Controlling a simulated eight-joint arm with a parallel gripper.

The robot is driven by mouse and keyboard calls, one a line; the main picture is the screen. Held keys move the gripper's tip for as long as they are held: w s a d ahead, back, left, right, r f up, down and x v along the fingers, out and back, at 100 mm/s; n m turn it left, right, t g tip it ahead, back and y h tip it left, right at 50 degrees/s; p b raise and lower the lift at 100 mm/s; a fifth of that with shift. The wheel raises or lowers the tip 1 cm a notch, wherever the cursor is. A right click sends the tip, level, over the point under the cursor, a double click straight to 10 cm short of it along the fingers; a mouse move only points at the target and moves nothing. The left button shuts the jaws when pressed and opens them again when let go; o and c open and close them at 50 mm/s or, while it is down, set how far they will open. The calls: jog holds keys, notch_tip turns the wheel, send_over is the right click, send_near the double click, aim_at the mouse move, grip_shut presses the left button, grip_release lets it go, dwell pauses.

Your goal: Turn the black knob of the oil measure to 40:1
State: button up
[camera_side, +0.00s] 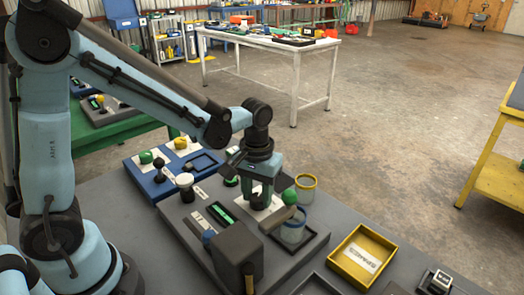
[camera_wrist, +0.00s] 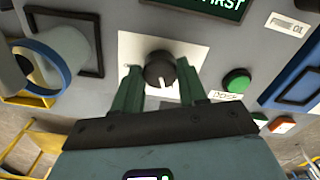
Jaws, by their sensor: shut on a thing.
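The black knob (camera_wrist: 160,68) sits on a white plate (camera_wrist: 128,46) on the grey panel, between the two green fingers of my gripper (camera_wrist: 160,76) in the wrist view. The fingers are shut on the knob. A white mark on the knob points toward the bottom of the wrist picture. I cannot read any ratio marks on the plate. In the side view my gripper (camera_side: 258,196) reaches down to the white plate (camera_side: 273,205) on the dark grey unit (camera_side: 182,222), and mostly hides the knob.
A green button (camera_wrist: 236,80) is beside the plate, and a lit display (camera_wrist: 195,6) reads "FIRST". A clear cup with a blue rim (camera_side: 292,228) stands close to my gripper. A yellow "SPARES" tray (camera_side: 342,268) and a blue panel (camera_side: 143,180) are nearby.

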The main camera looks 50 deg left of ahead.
jog(key=o, duration=1.1)
jog(key=shift+c, duration=0.2)
notch_tip(320, 180, up, 12)
dwell(0.3)
jog(key=m+t, duration=0.4)
jog(key=t, duration=0.3)
send_near(253, 198)
jog(key=a+r, duration=0.2)
jog(key=a, duration=0.1)
jog(key=shift+s+r, duration=0.1)
jog(key=shift+r, duration=0.15)
